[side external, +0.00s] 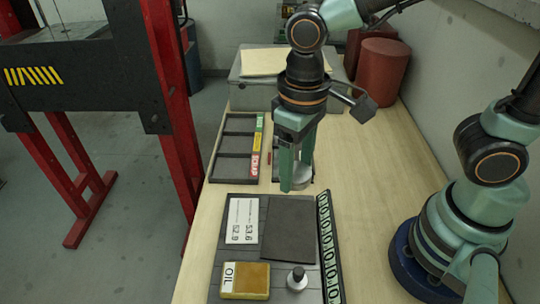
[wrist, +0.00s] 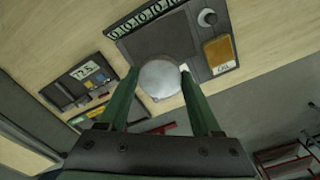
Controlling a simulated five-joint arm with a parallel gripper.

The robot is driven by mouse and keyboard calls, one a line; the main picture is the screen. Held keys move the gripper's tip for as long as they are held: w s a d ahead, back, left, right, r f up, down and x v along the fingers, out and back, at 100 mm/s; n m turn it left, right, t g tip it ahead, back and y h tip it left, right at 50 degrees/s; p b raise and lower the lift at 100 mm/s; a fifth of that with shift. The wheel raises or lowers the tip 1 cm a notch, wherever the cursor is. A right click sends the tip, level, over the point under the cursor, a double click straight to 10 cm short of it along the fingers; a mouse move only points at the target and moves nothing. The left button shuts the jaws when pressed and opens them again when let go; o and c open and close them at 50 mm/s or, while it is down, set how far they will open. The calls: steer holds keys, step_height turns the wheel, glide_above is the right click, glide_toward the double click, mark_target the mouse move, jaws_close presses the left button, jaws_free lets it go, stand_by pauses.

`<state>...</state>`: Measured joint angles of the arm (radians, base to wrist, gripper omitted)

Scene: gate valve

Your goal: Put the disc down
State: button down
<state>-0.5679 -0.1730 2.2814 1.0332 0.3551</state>
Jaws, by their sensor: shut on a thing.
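My gripper (side external: 293,184) is shut on a round silver-grey disc (side external: 303,174), partly hidden behind the fingers in the side view. In the wrist view the disc (wrist: 160,80) lies flat-faced between the two green fingertips (wrist: 159,76). The gripper points down just behind the dark work mat (side external: 240,275). The disc seems raised above the bench, but its exact height is hard to tell. A dark square pad (side external: 288,230) on the mat is bare. A three-compartment tray (side external: 235,153) with green, yellow and red labels stands behind to the left.
Red canisters (side external: 380,72) and a grey case (side external: 250,92) stand at the back. The bench right of the gripper is clear.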

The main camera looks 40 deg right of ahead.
mark_target(291, 227)
step_height(291, 227, down, 14)
steer(key=shift+w+r, duration=0.1)
stand_by(0.5)
steer(key=shift+f, duration=0.2)
steer(key=shift+c, duration=0.4)
jaws_free()
step_height(291, 227, up, 12)
steer(key=shift+f, duration=0.1)
steer(key=shift+d+r, duration=0.1)
steer(key=shift+r, duration=0.2)
steer(key=w+d+r+m+t, duration=0.1)
steer(key=w+d+r+t, duration=0.1)
steer(key=d+r, duration=0.2)
steer(key=w+d+r+m+t, duration=0.1)
steer(key=d+r+t, duration=0.2)
steer(key=d, duration=0.8)
step_height(291, 227, up, 2)
steer(key=shift+w+d+r+t, duration=0.25)
steer(key=shift+w+d+t, duration=0.05)
steer(key=shift+w, duration=0.1)
